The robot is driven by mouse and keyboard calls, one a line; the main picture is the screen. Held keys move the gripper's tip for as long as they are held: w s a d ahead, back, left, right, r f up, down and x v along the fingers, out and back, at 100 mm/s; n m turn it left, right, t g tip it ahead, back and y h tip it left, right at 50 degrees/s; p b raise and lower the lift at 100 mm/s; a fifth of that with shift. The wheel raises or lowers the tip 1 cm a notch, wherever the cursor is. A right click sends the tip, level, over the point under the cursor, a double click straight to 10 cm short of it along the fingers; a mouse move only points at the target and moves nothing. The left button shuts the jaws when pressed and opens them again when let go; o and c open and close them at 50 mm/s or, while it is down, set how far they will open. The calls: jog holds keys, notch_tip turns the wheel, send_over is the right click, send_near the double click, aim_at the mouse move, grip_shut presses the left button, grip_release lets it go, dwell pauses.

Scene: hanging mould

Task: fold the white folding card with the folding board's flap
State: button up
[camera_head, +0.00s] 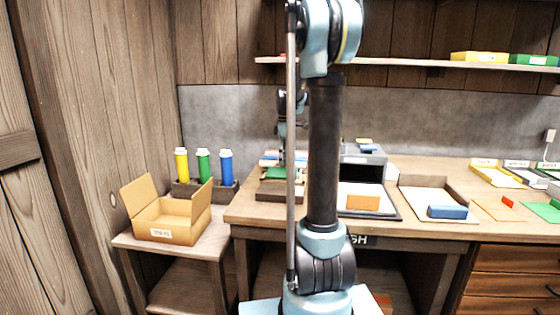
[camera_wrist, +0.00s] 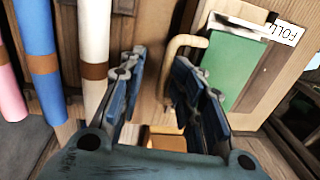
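The folding board (camera_wrist: 276,81) is at the right of the wrist view, a wooden board with an upside-down FOLD label. A green panel (camera_wrist: 232,62), apparently the flap, lies on it. A tan curved handle (camera_wrist: 181,48) is at the panel's left edge. A thin white strip (camera_wrist: 238,20) shows at the panel's far end; I cannot tell whether it is the folding card. My gripper (camera_wrist: 160,65) is open with nothing between its fingers; its right fingertip is close to the handle, contact unclear. In the head view my arm partly hides the board (camera_head: 278,191).
Blue (camera_wrist: 38,50), white (camera_wrist: 94,40) and pink (camera_wrist: 10,85) rolls lie left of my gripper. In the head view, an open cardboard box (camera_head: 168,222) and several coloured bottles stand left. A dark machine (camera_head: 362,165) and a blue block (camera_head: 447,212) are right.

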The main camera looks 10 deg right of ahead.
jog(key=shift+s, duration=0.1)
jog(key=shift+r, duration=0.1)
notch_tip(320, 180, up, 12)
jog(key=w, duration=0.1)
jog(key=shift+w+d, duration=0.15)
jog(key=shift+d, duration=0.05)
dwell(0.4)
jog(key=shift+f, duration=0.2)
